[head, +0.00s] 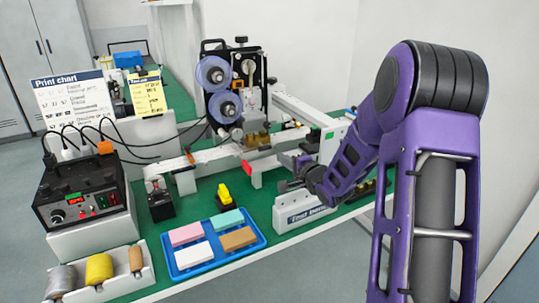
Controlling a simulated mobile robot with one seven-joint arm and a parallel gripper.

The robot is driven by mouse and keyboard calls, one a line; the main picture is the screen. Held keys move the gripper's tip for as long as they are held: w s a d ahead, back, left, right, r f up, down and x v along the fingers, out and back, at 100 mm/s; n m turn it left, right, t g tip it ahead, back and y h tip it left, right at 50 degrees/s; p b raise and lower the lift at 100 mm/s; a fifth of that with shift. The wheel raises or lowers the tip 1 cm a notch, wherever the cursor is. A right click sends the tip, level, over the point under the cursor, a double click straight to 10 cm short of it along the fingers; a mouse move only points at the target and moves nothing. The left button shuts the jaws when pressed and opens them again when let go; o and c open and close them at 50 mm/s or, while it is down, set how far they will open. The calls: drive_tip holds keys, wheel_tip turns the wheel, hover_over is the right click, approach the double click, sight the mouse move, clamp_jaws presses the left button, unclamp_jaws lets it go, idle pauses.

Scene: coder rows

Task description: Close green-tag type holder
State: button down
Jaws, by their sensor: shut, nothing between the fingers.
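A small green patch (329,134) shows near the front end of a long white bar, to the right of the coder machine. I cannot tell for sure that it is the green tag of the type holder, or how far that holder stands open. A white bar with a red end (247,168) sticks out toward the front left. The purple arm covers part of the bench at the right, and what lies behind the wrist is hidden.
The coder with two blue reels (222,90) stands at the back. Green bench surface (262,200) is bare before the red end.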

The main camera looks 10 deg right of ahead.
sight(266, 149)
drive_tip(key=b+x, duration=0.1)
drive_tip(key=x, duration=0.7)
drive_tip(key=shift+a, duration=0.1)
drive_tip(key=shift+w, duration=0.2)
